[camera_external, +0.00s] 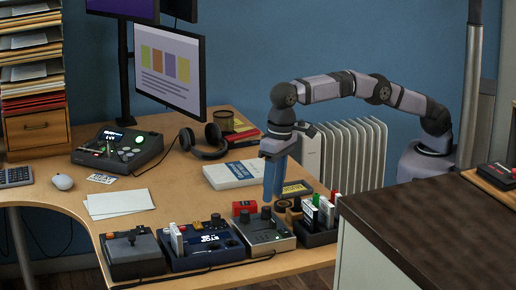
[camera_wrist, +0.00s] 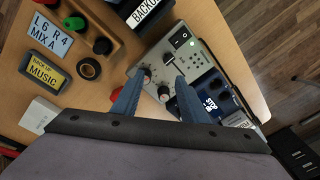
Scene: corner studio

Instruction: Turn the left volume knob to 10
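A grey control box (camera_external: 262,236) stands at the table's front edge, with dark knobs and a small green light on top. In the wrist view the same box (camera_wrist: 195,50) shows a black switch, a knob (camera_wrist: 168,57) beside it, and another knob (camera_wrist: 163,93) between my fingers as seen from above. A further knob lies close to the left fingertip, partly covered. I cannot read any knob's scale or tell which is the left volume knob. My gripper (camera_external: 273,197) points down above the back of the box. Its blue fingers (camera_wrist: 160,77) are apart, with nothing visibly held.
A dark blue box (camera_external: 205,246) with a lit display stands left of the grey box, and a grey joystick box (camera_external: 132,256) further left. A black holder (camera_external: 318,236) with upright items stands close on the right. A red object (camera_external: 243,207) lies behind. Papers (camera_external: 118,201) lie left.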

